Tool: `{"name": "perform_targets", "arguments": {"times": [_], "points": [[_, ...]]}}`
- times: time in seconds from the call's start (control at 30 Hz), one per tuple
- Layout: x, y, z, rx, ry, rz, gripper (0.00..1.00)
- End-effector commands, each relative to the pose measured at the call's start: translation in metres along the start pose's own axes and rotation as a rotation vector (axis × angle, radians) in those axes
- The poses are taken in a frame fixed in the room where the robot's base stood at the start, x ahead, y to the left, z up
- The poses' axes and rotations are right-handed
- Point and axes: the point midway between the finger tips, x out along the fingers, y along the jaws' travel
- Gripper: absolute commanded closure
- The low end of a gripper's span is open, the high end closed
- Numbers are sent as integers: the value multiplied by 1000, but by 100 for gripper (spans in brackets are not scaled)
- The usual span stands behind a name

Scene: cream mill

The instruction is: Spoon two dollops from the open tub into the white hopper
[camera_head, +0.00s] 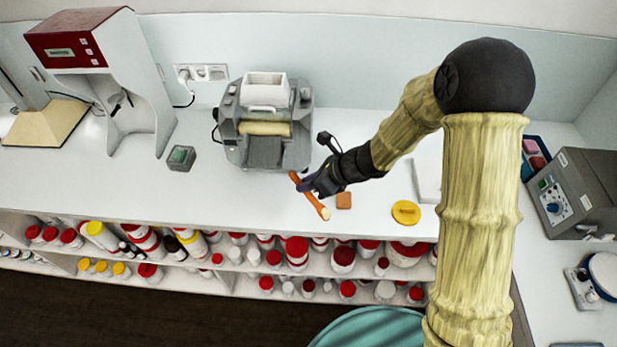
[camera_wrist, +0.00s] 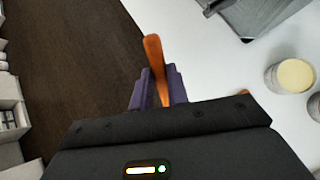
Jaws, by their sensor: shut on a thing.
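My gripper (camera_head: 312,186) is shut on an orange spoon (camera_head: 323,211), held near the table's front edge. In the head view the spoon slants down to the right and its lower right end looks pale cream; I cannot tell how much it carries. An open tub (camera_wrist: 289,78) with pale yellow contents stands at the right of the wrist view. I cannot make it out in the head view. The white hopper (camera_head: 265,87) tops the grey mill (camera_head: 233,147), up-left of my gripper.
A yellow lid (camera_head: 406,213) and a small orange-brown square (camera_head: 343,201) lie on the white table. A small grey box with a green top (camera_head: 181,157) sits left of the mill. Shelves below hold many red-lidded jars (camera_head: 343,258). A grey instrument (camera_head: 575,200) stands right.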

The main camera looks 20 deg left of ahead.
Motion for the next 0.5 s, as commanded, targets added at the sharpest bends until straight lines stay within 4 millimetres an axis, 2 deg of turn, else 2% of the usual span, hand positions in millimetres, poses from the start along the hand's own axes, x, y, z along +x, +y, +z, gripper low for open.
{"name": "perform_targets", "arguments": {"times": [0.1,0.23,0.5], "points": [[0,-1,-2,3,0,-2,100],[-2,-11,-16,22,-3,-16,100],[-9,-34,-54,69,-11,-56,100]]}}
